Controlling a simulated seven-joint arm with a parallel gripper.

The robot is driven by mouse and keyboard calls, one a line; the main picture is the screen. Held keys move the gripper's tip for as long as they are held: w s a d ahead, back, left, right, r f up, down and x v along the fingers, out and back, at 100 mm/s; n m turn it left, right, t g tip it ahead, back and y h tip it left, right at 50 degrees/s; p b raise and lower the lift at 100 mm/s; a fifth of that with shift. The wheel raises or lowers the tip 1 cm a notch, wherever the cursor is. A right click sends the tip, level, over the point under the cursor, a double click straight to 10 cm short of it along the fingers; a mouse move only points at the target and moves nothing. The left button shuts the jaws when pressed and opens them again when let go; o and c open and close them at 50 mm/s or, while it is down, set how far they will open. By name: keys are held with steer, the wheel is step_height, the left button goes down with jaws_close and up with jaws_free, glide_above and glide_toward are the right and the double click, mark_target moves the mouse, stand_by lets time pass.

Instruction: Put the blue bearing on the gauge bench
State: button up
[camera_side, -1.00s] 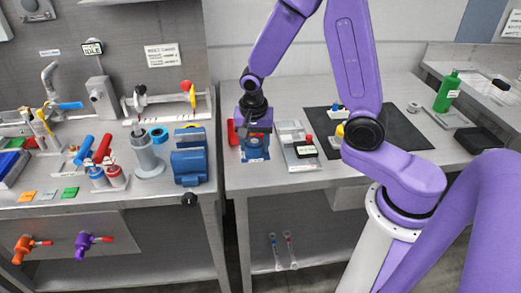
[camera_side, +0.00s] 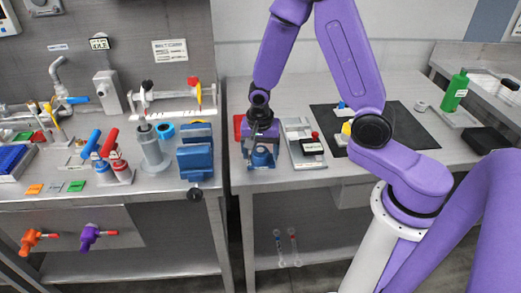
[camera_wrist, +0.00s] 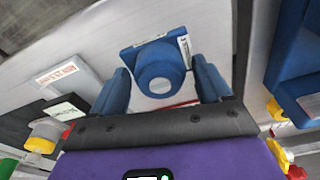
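A blue round piece with a pale centre (camera_wrist: 161,80), which looks like the blue bearing, shows in the wrist view. It sits at a square blue block with a white label (camera_wrist: 184,48); I cannot tell whether the two are separate. In the side view the blue block (camera_side: 263,160) stands near the front left of the right-hand bench (camera_side: 360,170). My gripper (camera_wrist: 162,72) is open, with its blue fingers on either side of the round piece and a small gap showing at each side. In the side view my gripper (camera_side: 262,145) points down over the block and partly hides it.
A grey plate with a black labelled box (camera_side: 312,146) is close on the right, with a black mat (camera_side: 405,128) beyond. A red item (camera_side: 238,124) is behind on the left. A blue vise (camera_side: 196,161) and a light-blue ring (camera_side: 165,130) are on the left bench.

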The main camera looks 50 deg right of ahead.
mark_target(260, 154)
stand_by(0.3)
step_height(260, 154, up, 12)
steer(key=a, duration=0.1)
steer(key=shift+s+a+r, duration=0.15)
steer(key=shift+s, duration=0.3)
steer(key=s+a+r+n, duration=0.1)
steer(key=s+n, duration=1)
steer(key=n, duration=0.1)
steer(key=s+a+r+n+y, duration=0.1)
steer(key=s+n, duration=1)
steer(key=shift+s+a+n+g+y, duration=0.2)
steer(key=shift+a+n+g+y, duration=0.1)
steer(key=shift+n, duration=0.1)
stand_by(0.3)
